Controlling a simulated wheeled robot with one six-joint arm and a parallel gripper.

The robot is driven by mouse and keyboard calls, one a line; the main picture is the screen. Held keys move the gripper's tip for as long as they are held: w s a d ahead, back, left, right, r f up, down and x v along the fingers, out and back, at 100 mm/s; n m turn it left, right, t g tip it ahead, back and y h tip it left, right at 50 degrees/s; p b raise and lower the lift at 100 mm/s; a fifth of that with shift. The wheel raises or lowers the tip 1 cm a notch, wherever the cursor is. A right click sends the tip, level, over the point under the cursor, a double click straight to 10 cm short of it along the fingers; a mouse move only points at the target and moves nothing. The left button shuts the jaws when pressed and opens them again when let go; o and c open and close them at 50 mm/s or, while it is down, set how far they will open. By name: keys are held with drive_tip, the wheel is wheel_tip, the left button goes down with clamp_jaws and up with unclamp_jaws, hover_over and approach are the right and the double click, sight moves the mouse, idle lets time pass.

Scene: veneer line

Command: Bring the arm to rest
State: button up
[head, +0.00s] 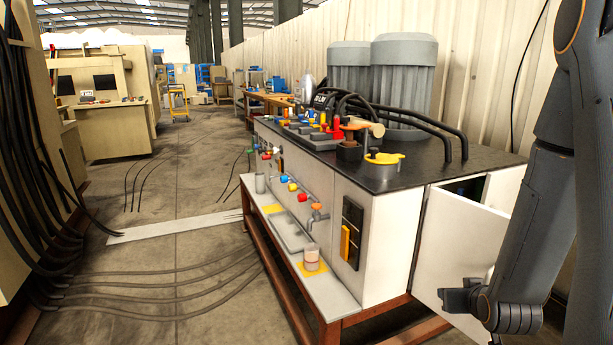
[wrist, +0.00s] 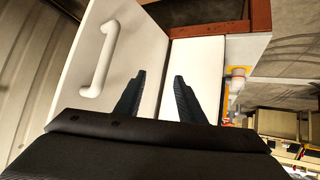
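My arm hangs down the right side of the head view. My gripper (head: 452,299) is low, in front of the open white cabinet door (head: 462,243). In the wrist view its two fingers (wrist: 160,76) stand apart, and I see nothing held between them. The door's white bar handle (wrist: 100,58) is left of the fingers and apart from them. The door also shows in the wrist view (wrist: 142,45).
The white hydraulic unit (head: 385,250) stands left of the gripper on a red-brown frame (head: 275,262). Corrugated wall (head: 480,60) is behind.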

drive_tip(key=s+a+r+g+y+p, duration=0.1)
drive_tip(key=s+a+r+g+p, duration=0.2)
drive_tip(key=s+a+r+g, duration=0.2)
drive_tip(key=s+a+r+n+g+y+p, duration=0.1)
drive_tip(key=s+a+r+g+p, duration=0.2)
drive_tip(key=s+a+r, duration=0.6)
drive_tip(key=s+a+g, duration=0.2)
drive_tip(key=s+a, duration=0.2)
drive_tip(key=s, duration=0.3)
drive_tip(key=shift+r, duration=0.25)
